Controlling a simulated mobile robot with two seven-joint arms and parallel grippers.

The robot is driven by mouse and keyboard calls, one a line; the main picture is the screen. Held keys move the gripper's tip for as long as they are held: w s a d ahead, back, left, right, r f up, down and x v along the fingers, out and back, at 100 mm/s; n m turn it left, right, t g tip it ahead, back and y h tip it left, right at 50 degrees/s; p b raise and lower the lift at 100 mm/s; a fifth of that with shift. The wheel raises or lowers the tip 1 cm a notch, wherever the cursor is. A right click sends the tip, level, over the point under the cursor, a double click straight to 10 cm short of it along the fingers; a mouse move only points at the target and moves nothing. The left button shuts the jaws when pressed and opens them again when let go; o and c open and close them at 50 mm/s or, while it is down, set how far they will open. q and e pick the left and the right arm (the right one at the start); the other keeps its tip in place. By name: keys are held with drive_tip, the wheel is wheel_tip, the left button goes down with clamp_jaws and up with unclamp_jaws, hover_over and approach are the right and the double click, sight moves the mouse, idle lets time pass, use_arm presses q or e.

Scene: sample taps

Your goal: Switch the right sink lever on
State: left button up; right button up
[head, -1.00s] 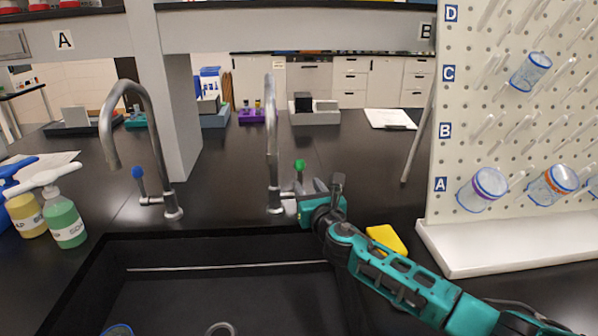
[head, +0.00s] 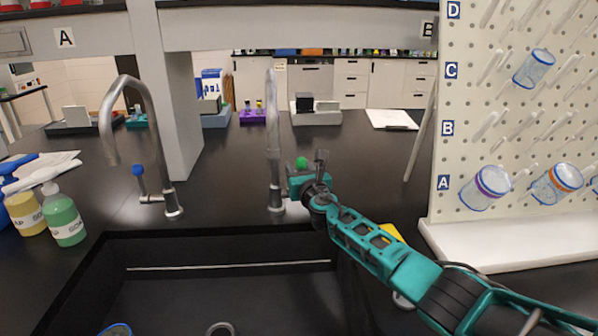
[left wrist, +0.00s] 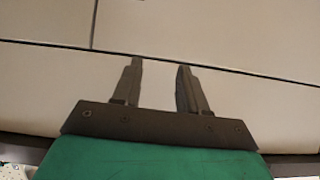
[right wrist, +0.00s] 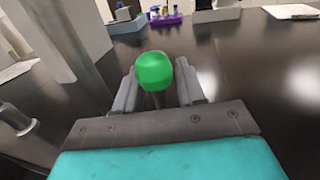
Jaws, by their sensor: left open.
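The right sink tap (head: 273,150) is a grey gooseneck behind the black sink. Its lever has a green knob (head: 301,163), which also shows in the right wrist view (right wrist: 154,71). My right gripper (head: 309,168) is at this lever. In the right wrist view the knob is between the two fingers (right wrist: 158,92), with the fingers apart on either side; whether they touch the lever stem is hard to see. The left tap (head: 135,100) has a blue-knobbed lever (head: 137,170). My left gripper (left wrist: 157,85) shows only in the left wrist view, open and empty before pale panels.
The black sink basin (head: 215,290) lies in front of the taps. Soap bottles (head: 63,215) stand at the left. A pegboard (head: 470,130) with beakers stands at the right. A yellow sponge (head: 392,233) is partly hidden behind my right arm.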

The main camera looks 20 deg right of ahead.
drive_tip(key=shift+c, duration=0.3)
clamp_jaws()
idle(0.4)
